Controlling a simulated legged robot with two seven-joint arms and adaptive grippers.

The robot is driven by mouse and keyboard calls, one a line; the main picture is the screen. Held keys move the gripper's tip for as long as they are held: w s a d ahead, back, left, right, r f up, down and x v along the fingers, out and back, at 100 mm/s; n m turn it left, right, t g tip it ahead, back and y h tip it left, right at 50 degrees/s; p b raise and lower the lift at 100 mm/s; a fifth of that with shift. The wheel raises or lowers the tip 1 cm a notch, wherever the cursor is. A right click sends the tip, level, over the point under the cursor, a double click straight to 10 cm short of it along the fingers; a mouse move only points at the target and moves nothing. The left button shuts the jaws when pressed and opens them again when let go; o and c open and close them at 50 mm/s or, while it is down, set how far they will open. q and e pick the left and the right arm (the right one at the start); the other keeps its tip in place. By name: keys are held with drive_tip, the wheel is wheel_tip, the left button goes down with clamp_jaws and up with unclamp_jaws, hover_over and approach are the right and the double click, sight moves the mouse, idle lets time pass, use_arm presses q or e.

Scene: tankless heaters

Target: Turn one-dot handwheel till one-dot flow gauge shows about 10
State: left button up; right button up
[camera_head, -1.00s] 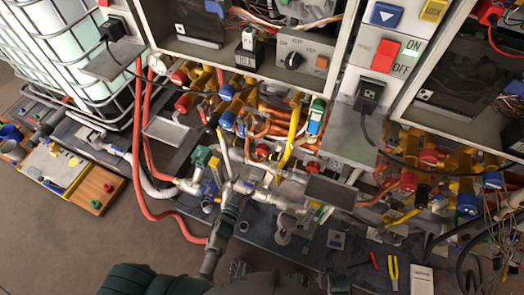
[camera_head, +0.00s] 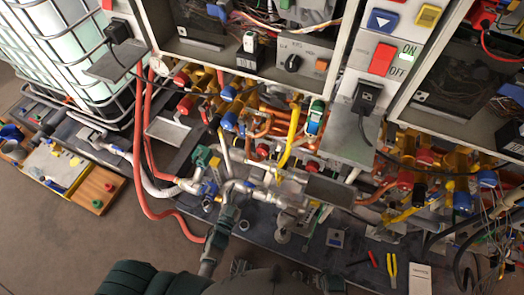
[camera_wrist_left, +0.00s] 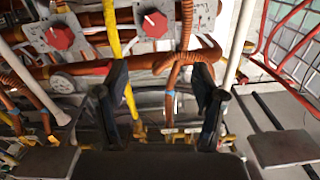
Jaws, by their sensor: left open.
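My left gripper (camera_head: 232,203) reaches up from the bottom of the head view to the white and metal pipes below the cabinets. In the left wrist view its two dark fingers (camera_wrist_left: 163,92) stand wide apart, with nothing held between them. Beyond them are a yellow pipe (camera_wrist_left: 121,60), copper pipes and a coiled copper tube (camera_wrist_left: 187,58). Two red knobs, one at the left (camera_wrist_left: 60,37) and one at the centre (camera_wrist_left: 155,24), sit on grey plates beyond the fingers. I cannot make out a one-dot mark, handwheel or flow gauge reading. My right gripper is not in view.
Crowded pipes and valves run under the open cabinets. A grey shelf plate (camera_head: 347,140) and a red hose (camera_head: 141,180) are near the work area. A caged white tank (camera_head: 75,50) stands at the left. Bare floor (camera_head: 60,235) lies at the lower left.

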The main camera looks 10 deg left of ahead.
use_arm(q)
drive_tip(key=s+a, duration=0.2)
drive_tip(key=s, duration=0.9)
drive_tip(key=shift+s+r, duration=0.15)
drive_tip(key=shift+s, duration=0.25)
